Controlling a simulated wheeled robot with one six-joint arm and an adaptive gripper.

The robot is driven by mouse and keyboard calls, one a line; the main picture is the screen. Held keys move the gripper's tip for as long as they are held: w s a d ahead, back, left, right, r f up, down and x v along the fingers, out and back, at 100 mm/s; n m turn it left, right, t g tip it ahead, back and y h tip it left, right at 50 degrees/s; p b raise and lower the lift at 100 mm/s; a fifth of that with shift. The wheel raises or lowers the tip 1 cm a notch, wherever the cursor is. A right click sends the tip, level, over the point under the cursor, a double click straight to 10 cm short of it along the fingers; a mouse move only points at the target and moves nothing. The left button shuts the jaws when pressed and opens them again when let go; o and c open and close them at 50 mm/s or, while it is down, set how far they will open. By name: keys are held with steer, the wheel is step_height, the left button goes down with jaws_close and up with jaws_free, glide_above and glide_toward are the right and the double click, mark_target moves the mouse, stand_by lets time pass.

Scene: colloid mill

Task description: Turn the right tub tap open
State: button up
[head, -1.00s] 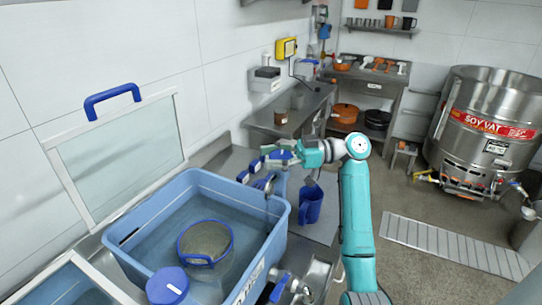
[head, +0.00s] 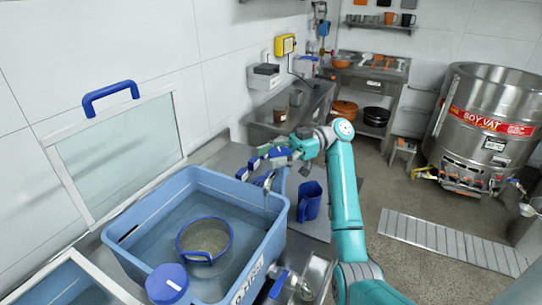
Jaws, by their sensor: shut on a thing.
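My gripper (head: 256,165), at the end of my teal arm, is at the far right corner of the blue tub (head: 125,232). It is shut on the right tub tap (head: 267,183), a small metal fitting with blue parts there. The jaws and wrist cover much of the tap, so I cannot tell the handle's angle. Another tap with a blue lever (head: 278,284) shows at the tub's near right side. The tub holds water and a round blue-rimmed sieve (head: 205,240).
A blue jug (head: 309,200) stands right of the tub, close below my arm. A blue-lidded container (head: 167,283) is at the tub's near edge. A glass panel (head: 120,145) with a blue handle stands at the left.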

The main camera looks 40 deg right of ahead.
mark_target(272, 155)
steer(key=shift+d+f, duration=0.1)
steer(key=o, duration=1)
step_height(272, 155, up, 10)
steer(key=shift+r, duration=0.1)
